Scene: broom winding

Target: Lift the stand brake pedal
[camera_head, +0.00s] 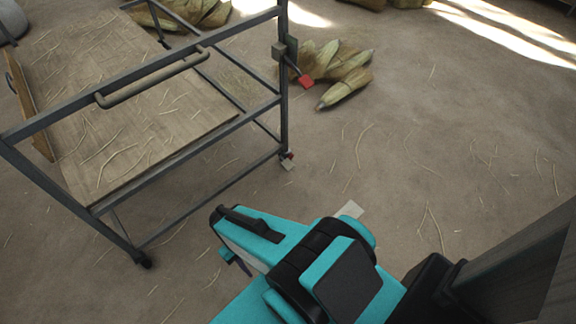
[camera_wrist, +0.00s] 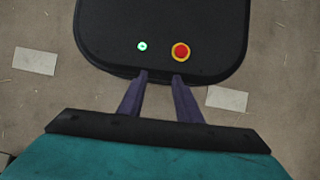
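The stand (camera_head: 283,110) is a grey metal frame cart with a wooden board, at the left of the head view. At the foot of its near right leg is a small caster with a red part and a pale tab, which looks like the brake pedal (camera_head: 288,165). My gripper (camera_head: 238,262) is in front of and below the pedal in the head view, well apart from it. In the wrist view its two purple fingers (camera_wrist: 160,76) are apart with nothing between them. The pedal and stand are not in the wrist view.
A red-tipped lever (camera_head: 305,81) sticks out from the stand's right post. Bundles of straw or husks (camera_head: 345,75) lie behind it. The floor right of the stand is mostly clear, with loose straws. My dark base with a red button shows beneath the fingers.

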